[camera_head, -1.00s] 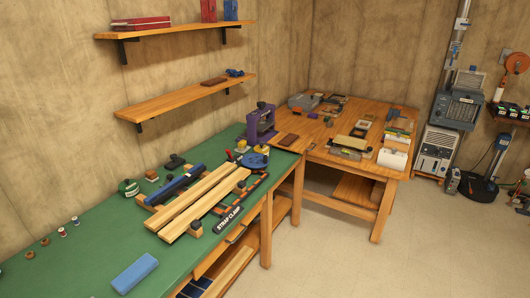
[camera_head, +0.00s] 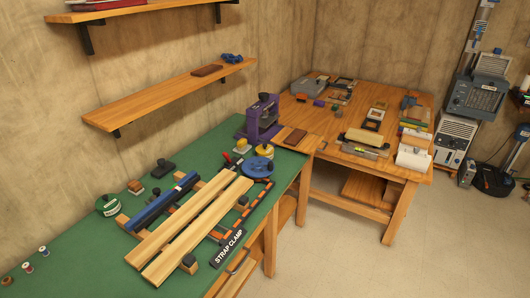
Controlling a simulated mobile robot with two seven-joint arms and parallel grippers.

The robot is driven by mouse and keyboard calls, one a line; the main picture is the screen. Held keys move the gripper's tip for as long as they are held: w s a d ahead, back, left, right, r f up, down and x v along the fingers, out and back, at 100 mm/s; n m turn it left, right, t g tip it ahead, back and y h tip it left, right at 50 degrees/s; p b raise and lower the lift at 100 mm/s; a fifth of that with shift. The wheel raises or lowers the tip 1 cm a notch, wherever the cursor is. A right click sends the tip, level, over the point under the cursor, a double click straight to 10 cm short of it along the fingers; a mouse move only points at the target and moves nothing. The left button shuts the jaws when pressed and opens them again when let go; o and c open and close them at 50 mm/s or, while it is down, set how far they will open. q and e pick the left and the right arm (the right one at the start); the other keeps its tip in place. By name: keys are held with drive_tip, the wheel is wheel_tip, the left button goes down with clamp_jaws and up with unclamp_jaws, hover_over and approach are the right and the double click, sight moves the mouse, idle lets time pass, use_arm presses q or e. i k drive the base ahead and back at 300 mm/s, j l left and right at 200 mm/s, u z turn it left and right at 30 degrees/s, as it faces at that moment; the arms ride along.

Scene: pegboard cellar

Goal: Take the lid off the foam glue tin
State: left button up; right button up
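A green round tin (camera_head: 108,206) with a pale label stands on the green bench top at the left, near the wall. A small yellow round container (camera_head: 265,151) stands at the far right end of the same bench, behind a blue round object (camera_head: 256,166). The lettering on both is too small to read, so I cannot tell which is the foam glue tin. Neither of my grippers is in view.
The green bench (camera_head: 75,243) holds two long wooden boards (camera_head: 190,230), a blue bar (camera_head: 163,201), a strap clamp (camera_head: 229,246) and a purple press (camera_head: 263,118). A wooden table (camera_head: 315,134) with many items adjoins it. Clear floor (camera_head: 335,255) lies at right.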

sight(263, 150)
drive_tip(key=i+l+u, duration=0.1)
drive_tip(key=i+l, duration=0.5)
drive_tip(key=i+l+u, duration=0.1)
drive_tip(key=i+l, duration=0.55)
drive_tip(key=i+l+u, duration=0.1)
drive_tip(key=i+l, duration=0.45)
drive_tip(key=l, duration=0.2)
